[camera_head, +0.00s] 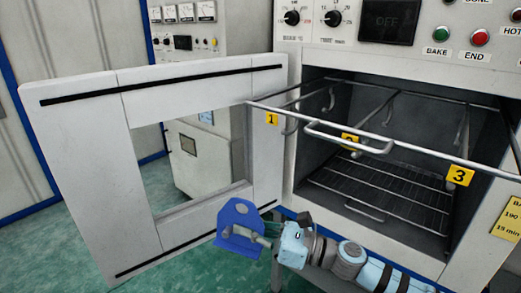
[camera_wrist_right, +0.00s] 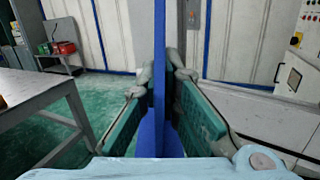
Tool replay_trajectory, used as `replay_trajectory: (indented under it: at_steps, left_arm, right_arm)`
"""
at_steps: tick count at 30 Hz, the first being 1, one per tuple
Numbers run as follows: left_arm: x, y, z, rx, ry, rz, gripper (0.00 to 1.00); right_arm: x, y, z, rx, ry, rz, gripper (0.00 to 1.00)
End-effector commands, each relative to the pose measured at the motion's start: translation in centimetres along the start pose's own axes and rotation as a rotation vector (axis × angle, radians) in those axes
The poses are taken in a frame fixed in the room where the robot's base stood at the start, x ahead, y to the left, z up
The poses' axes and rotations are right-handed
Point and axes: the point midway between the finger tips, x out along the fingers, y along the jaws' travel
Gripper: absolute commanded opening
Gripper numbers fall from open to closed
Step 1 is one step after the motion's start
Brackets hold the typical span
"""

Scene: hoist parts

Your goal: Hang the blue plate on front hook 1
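The blue plate (camera_head: 229,245) is a small flat piece with a rounded top and a hole, low in the head view before the open oven door. My right gripper (camera_head: 262,240) is shut on the plate from its right side. In the right wrist view the plate (camera_wrist_right: 159,90) stands edge-on between the two green-padded fingers. A wire frame (camera_head: 400,147) with hooks spans the oven mouth. Front hook 1 (camera_head: 290,127) hangs beside the yellow label 1 (camera_head: 271,118), up and to the right of the plate, clear of it. My left gripper is not in view.
The white oven door (camera_head: 85,150) stands open at left, with a window. The oven cavity holds a wire shelf (camera_head: 375,187). Labels 2 (camera_head: 350,140) and 3 (camera_head: 459,176) mark other positions. A grey table (camera_wrist_right: 38,92) shows in the right wrist view.

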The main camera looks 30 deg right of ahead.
Motion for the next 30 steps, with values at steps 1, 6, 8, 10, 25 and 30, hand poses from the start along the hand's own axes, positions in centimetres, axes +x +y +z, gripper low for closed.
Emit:
replay_trajectory:
  at_steps: [1,6,8,10,25,30]
  left_arm:
    - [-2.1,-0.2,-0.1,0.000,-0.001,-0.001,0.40]
    - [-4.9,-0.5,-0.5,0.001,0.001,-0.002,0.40]
    - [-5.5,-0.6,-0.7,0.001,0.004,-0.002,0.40]
    - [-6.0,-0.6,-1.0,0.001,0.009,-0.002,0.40]
    - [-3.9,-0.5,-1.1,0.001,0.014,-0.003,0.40]
    - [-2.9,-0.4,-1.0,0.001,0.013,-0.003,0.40]
  right_arm:
    - [0.6,-1.8,2.9,0.005,-0.029,-0.056,0.00]
    - [1.8,-7.9,8.2,0.027,-0.120,-0.237,0.00]
    - [2.0,-9.4,9.4,0.030,-0.144,-0.279,0.00]
    - [2.2,-10.6,10.4,0.033,-0.166,-0.313,0.00]
    - [1.8,-13.4,10.6,0.061,-0.191,-0.342,0.00]
    - [1.4,-14.5,10.6,0.079,-0.193,-0.341,0.00]
